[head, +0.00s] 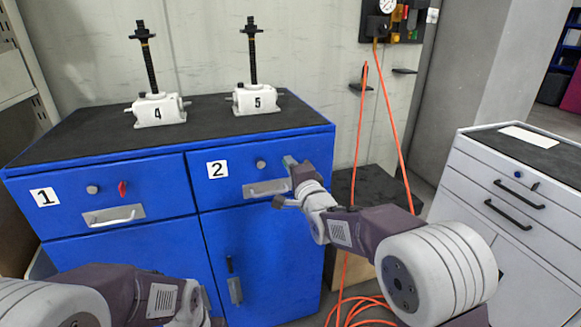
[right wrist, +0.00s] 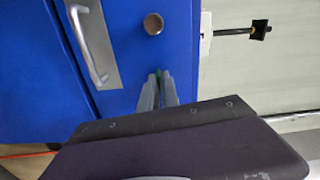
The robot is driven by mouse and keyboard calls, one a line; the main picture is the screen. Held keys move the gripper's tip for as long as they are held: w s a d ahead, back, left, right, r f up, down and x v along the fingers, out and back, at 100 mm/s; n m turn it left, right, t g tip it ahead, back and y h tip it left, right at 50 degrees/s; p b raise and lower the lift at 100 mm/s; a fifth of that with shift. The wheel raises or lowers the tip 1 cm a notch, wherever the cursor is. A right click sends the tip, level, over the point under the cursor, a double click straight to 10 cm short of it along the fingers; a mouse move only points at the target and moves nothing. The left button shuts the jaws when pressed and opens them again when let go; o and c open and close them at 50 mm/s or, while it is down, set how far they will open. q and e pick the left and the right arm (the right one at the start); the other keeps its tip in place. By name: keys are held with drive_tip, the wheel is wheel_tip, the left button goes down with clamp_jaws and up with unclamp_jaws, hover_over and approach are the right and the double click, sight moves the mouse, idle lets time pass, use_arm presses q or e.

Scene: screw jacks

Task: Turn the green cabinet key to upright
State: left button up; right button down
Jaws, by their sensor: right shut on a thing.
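The green key (right wrist: 159,72) shows only as a thin green sliver between the fingertips of my right gripper (right wrist: 158,78) in the right wrist view. That gripper is shut on it, close to the blue drawer front. In the head view my right gripper (head: 290,163) is at the drawer labelled 2, just right of its round knob (head: 261,165), and hides the key. The key's tilt cannot be told. My left arm shows at the lower left, but its gripper is out of the frame.
The blue cabinet (head: 130,235) has a drawer 1 with a red key (head: 122,188). Two screw jacks (head: 158,110) (head: 256,98) stand on top. A grey drawer cabinet (head: 475,190) and an orange hose (head: 391,105) are at the right.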

drive_tip(key=shift+n+b, duration=2.2)
drive_tip(key=shift+n, duration=6)
drive_tip(key=c, duration=1.6)
unclamp_jaws()
